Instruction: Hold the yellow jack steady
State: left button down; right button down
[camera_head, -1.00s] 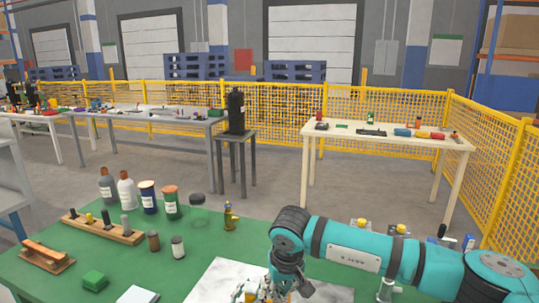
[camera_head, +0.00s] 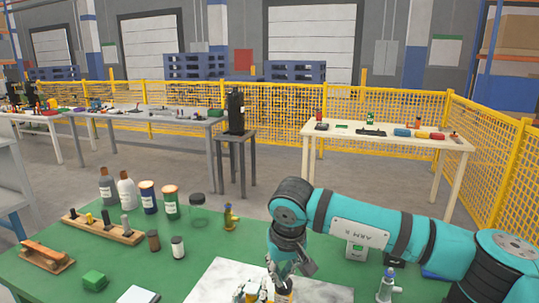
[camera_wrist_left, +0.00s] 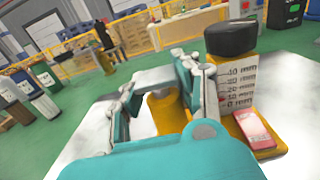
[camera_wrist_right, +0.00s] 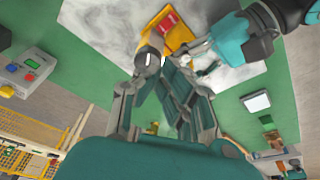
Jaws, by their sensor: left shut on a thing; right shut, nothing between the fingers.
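The yellow jack (camera_wrist_left: 262,118) stands on a pale marbled plate (camera_wrist_left: 128,120). In the left wrist view it has a black round top, a millimetre scale and a red label. My left gripper (camera_wrist_left: 188,85) is shut on a yellow part of the jack, beside the scale. In the head view my left gripper (camera_head: 250,292) sits low at the bottom edge and the jack is mostly hidden. My right gripper (camera_wrist_right: 153,68) is shut and empty, its tips close to the jack's top; whether they touch I cannot tell. The jack's red label also shows in the right wrist view (camera_wrist_right: 170,22).
A silver-topped bottle (camera_head: 387,285) stands right of the plate.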

aim_at(282, 289)
jog(key=d+f, duration=0.3)
jog(key=f, duration=0.3)
jog(key=shift+w+f, duration=0.15)
jog(key=shift+w, duration=0.1)
dwell(0.6)
jog(key=shift+d, duration=0.1)
jog(key=shift+w+a, duration=0.4)
jog(key=shift+w, duration=0.05)
dwell(0.6)
jog(key=shift+s+a, duration=0.1)
jog(key=shift+a, duration=0.25)
jog(key=shift+s+a, duration=0.1)
jog(key=shift+a, duration=0.6)
jog(key=shift+a, duration=0.1)
dwell(0.4)
